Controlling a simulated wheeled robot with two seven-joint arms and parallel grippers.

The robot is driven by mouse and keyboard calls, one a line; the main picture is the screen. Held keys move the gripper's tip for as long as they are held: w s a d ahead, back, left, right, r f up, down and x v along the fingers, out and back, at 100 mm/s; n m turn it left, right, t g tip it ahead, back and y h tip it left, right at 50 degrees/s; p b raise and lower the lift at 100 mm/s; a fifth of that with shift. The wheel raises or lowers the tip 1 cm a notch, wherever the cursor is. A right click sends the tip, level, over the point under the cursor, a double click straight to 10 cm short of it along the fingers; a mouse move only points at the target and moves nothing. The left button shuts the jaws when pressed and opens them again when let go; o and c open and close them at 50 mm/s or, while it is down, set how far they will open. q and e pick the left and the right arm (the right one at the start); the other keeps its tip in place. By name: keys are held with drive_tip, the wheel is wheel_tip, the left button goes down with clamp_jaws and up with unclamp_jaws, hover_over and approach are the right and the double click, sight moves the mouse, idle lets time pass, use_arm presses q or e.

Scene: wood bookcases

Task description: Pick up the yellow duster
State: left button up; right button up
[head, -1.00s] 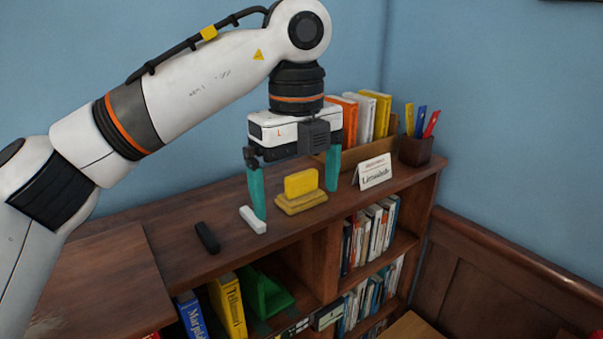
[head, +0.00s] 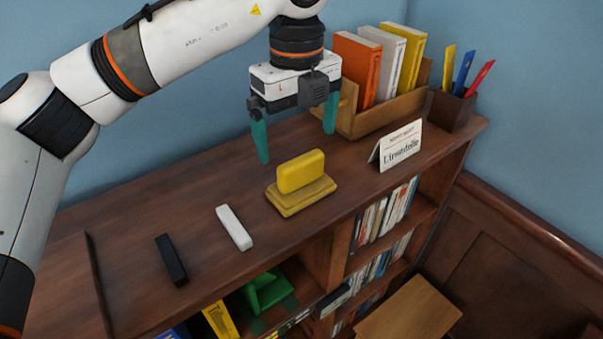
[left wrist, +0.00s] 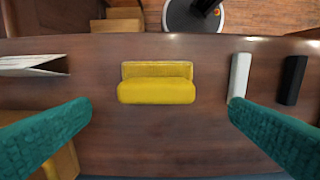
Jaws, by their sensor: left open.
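The yellow duster (head: 301,172) sits on a yellow base on top of the bookcase (head: 340,190). It also shows in the left wrist view (left wrist: 157,85), between my fingertips in the picture and beyond them. My left gripper (head: 297,145) is open and empty, pointing down. In the head view it appears behind the duster, with its teal fingers apart and not touching it. Its fingers also show in the left wrist view (left wrist: 160,105). My right gripper is in neither view.
A white block (head: 234,228) and a black block (head: 171,260) lie left of the duster. A folded sign (head: 400,146), a wooden box of books (head: 385,118) and a pen holder (head: 451,108) stand to the right. The bookcase top around the duster is clear.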

sight(301, 159)
use_arm(q)
wheel_tip(301, 159, down, 3)
drive_tip(key=shift+d+f+p, duration=0.15)
drive_tip(key=shift+p, duration=0.85)
wheel_tip(301, 159, down, 2)
drive_tip(key=shift+d+f+p, duration=0.1)
drive_tip(key=shift+f+p, duration=0.1)
drive_tip(key=shift+p, duration=0.2)
drive_tip(key=shift+f, duration=0.4)
drive_tip(key=c, duration=1.1)
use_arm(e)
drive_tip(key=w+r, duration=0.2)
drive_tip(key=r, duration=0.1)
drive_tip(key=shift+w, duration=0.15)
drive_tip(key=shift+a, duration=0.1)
